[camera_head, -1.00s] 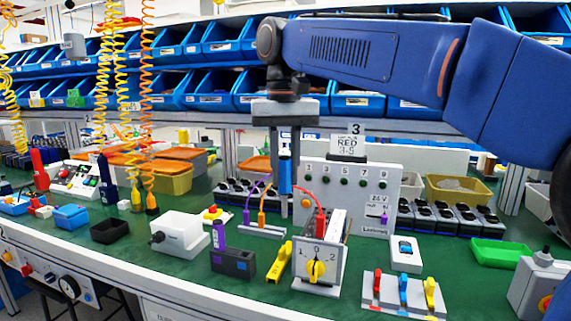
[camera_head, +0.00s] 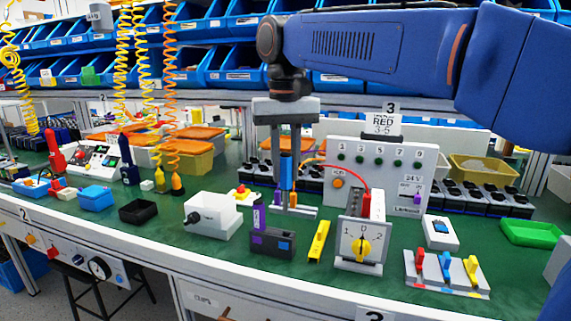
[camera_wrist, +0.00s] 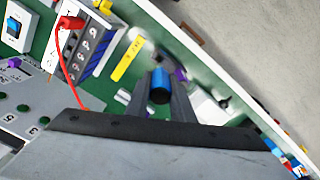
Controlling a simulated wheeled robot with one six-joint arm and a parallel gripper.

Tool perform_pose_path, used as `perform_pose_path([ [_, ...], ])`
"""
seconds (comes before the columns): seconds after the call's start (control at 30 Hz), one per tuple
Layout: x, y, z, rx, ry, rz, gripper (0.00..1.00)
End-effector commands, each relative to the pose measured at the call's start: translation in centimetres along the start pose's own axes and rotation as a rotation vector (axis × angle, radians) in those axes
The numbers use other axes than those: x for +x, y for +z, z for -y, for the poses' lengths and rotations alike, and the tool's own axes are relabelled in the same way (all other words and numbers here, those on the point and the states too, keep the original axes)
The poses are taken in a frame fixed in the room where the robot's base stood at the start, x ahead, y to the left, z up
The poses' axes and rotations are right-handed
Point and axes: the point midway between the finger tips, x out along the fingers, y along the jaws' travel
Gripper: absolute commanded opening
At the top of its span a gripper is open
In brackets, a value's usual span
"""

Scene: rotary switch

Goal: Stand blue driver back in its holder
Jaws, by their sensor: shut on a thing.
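The blue driver (camera_head: 286,170) is upright between the fingers of my gripper (camera_head: 286,198), which is shut on it above the bench. In the wrist view, the driver's blue end (camera_wrist: 160,86) shows between the fingers. The dark holder block (camera_head: 272,243) stands on the green bench top, in front of and below my gripper in the picture. A purple driver (camera_head: 257,217) stands in its left part, and a blue mark shows on its right front. The purple driver's end also shows in the wrist view (camera_wrist: 181,74); my gripper hides most of the holder there.
Behind are a grey panel (camera_head: 381,172) and a red cable (camera_head: 345,170). The bench's front edge is close.

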Motion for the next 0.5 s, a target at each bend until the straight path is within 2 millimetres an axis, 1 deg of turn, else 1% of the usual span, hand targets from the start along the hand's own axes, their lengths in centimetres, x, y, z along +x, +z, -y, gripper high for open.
perform_pose_path([
  [0.3,3.1,0.1,0.0,0.0,0.0,0.0,0.0],
  [0.5,4.7,0.0,0.0,0.0,0.0,0.0,0.0],
])
